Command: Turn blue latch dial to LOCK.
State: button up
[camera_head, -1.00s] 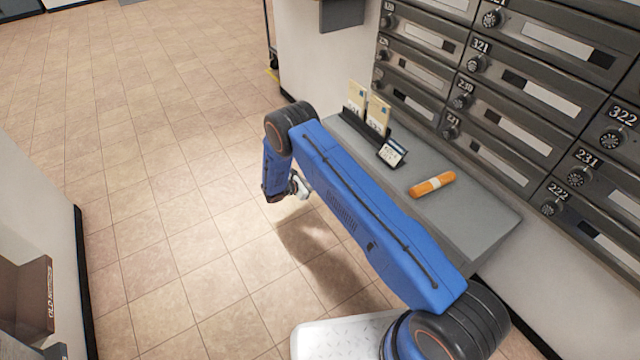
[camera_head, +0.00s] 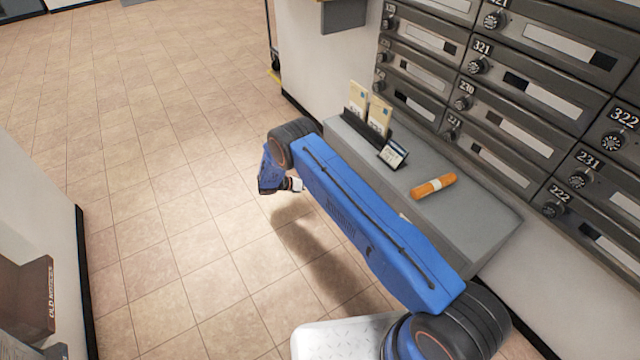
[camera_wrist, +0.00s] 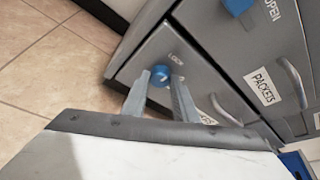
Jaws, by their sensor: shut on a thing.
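In the wrist view, a round blue dial (camera_wrist: 160,75) sits on a grey drawer front (camera_wrist: 148,58), with small LOCK lettering beside it. My gripper (camera_wrist: 161,79) has one finger on each side of this dial and is shut on it. The fingers partly cover the dial, and I cannot tell which way it points. A second blue dial (camera_wrist: 238,5) shows at the top edge beside the word OPEN. The head view does not show the dials; my arm crosses in front of the cabinet.
The wrist view shows a PACKETS label (camera_wrist: 263,87) and a drawer handle (camera_wrist: 291,84). The tiled floor (camera_head: 150,180) is open at left.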

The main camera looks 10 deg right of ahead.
dwell(0.5)
jog(key=o, duration=1.1)
jog(key=shift+c, duration=0.2)
jog(key=v, duration=1.7)
jog(key=shift+a, duration=0.25)
jog(key=shift+f, duration=0.1)
